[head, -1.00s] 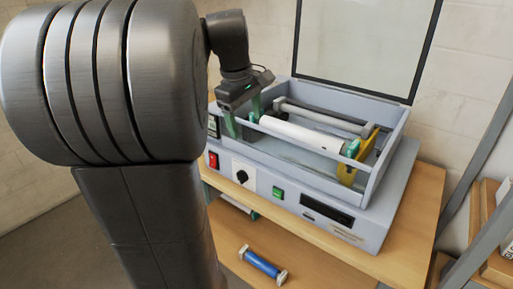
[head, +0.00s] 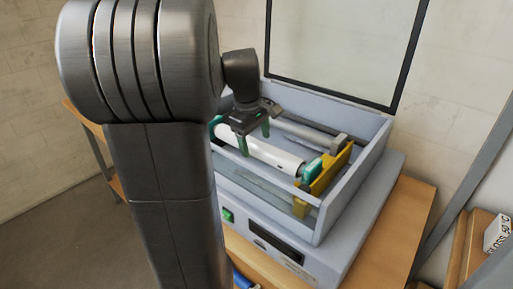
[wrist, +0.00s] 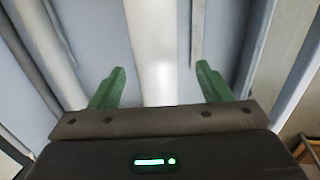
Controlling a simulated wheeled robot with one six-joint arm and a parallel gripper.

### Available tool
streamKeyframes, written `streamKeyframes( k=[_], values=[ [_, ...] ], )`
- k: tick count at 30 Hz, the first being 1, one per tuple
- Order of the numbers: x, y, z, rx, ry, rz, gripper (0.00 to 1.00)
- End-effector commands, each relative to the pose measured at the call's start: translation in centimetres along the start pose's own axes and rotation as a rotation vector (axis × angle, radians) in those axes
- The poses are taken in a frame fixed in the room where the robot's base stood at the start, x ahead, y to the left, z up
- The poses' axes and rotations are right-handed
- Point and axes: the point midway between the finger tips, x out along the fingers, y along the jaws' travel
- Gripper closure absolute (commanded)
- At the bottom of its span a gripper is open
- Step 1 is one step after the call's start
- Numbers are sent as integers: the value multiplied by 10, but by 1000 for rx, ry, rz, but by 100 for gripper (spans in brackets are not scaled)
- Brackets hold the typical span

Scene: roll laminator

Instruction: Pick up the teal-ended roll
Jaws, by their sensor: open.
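The teal-ended roll is a white cylinder (head: 277,155) with teal ends, lying in the open bay of the laminator (head: 345,215). Its right teal end (head: 312,170) is beside a yellow bracket (head: 325,183). Part of its left teal end shows left of my gripper. My gripper (head: 254,141) is open and empty over the left part of the roll, fingers pointing down. In the wrist view the white roll (wrist: 155,45) runs between the two green fingertips (wrist: 160,72), with a gap on each side. I cannot tell how far above it the fingertips are.
A grey roller (head: 305,132) lies behind the roll. The bay's walls surround both, and a raised clear lid (head: 345,40) stands behind. A blue roll (head: 243,280) is partly visible below the laminator. A shelf with boxes (head: 490,240) stands at the right.

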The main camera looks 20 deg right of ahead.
Motion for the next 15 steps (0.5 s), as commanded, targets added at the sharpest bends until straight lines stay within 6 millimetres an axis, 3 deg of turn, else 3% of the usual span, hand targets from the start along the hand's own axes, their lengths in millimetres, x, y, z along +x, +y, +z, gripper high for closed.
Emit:
streamKeyframes(
  k=[6,15],
  values=[
    [31,3,0,0,-3,-3,29],
    [37,3,-1,0,-1,-1,29]
  ],
)
